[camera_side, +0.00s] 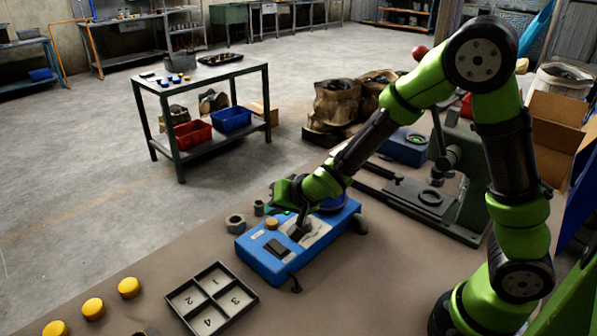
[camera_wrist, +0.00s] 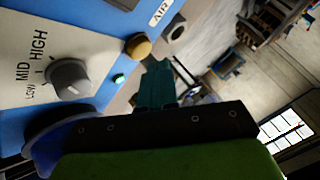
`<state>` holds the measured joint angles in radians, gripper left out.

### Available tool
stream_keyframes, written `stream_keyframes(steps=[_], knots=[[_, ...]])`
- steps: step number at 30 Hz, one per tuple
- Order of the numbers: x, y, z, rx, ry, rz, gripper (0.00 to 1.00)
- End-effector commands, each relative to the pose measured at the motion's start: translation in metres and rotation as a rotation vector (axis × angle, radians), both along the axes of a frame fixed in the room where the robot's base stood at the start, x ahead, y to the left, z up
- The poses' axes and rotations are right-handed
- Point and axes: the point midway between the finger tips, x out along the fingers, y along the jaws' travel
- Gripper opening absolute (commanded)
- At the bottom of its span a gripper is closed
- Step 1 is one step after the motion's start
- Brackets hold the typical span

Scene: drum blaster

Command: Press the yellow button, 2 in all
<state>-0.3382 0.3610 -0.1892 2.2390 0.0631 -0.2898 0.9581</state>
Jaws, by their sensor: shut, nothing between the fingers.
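The yellow button (camera_side: 272,223) sits on the top face of the blue control box (camera_side: 262,262), near its back left corner. In the wrist view the button (camera_wrist: 138,46) looks brownish yellow, beside the AIR label. My gripper (camera_side: 273,208) is shut and empty, just behind and above the button in the side view. Its teal fingers (camera_wrist: 157,70) show just below and right of the button in the wrist view, apparently apart from it. I cannot tell the exact height of the fingertips over the box.
The box also carries a LOW-MID-HIGH knob (camera_wrist: 68,78) and a small green light (camera_wrist: 118,79). A hex nut (camera_side: 235,223) stands left of the box. A numbered tray (camera_side: 252,296) and several yellow discs (camera_side: 93,308) lie in front. A press (camera_side: 462,195) stands right.

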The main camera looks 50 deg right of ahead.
Motion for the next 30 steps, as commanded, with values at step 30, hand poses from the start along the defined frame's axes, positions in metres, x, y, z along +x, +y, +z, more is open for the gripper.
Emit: stream_keyframes(steps=[30], knots=[[0.0000, -0.0001, -0.0086, 0.000, 0.000, 0.000, 0.00]])
